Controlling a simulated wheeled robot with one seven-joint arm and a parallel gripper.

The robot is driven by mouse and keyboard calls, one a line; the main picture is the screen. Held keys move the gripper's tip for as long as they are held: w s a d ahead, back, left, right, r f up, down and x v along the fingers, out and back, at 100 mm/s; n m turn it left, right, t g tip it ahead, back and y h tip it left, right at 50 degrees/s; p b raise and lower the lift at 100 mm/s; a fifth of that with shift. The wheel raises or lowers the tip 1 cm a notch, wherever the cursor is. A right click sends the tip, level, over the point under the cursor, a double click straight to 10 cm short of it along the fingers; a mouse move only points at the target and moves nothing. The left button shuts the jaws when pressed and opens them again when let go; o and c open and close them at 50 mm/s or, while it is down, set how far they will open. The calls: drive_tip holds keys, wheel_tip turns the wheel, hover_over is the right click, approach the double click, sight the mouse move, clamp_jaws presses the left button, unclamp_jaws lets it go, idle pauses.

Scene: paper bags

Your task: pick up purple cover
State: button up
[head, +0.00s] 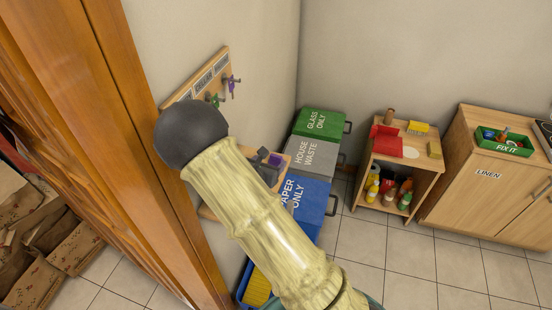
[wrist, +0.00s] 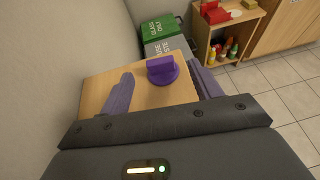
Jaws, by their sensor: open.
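The purple cover (wrist: 162,71) is a round disc with a raised upright grip. It sits on a light wooden board or shelf (wrist: 100,71) against the wall in the wrist view. My gripper (wrist: 162,77) is open, with one finger to the left of the cover and one to the right, and clear gaps to both. Nothing is held. In the head view my gripper (head: 266,163) is partly hidden behind my pale arm, over the same small wooden surface; I cannot clearly separate the cover from the fingers there.
Green (head: 320,123), grey (head: 309,157) and blue (head: 306,207) bins stand beyond the shelf. A wooden rack with hooks (head: 200,78) is on the wall above. A wooden cart (head: 420,163) and a linen cabinet (head: 490,190) stand at right. Tiled floor lies open in front.

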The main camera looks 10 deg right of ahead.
sight(275, 157)
drive_tip(key=p+x, duration=0.1)
drive_tip(key=x, duration=0.2)
drive_tip(key=shift+w+d+f, duration=0.1)
drive_tip(key=shift+w+d, duration=0.1)
drive_tip(key=shift+w, duration=0.1)
drive_tip(key=c, duration=1)
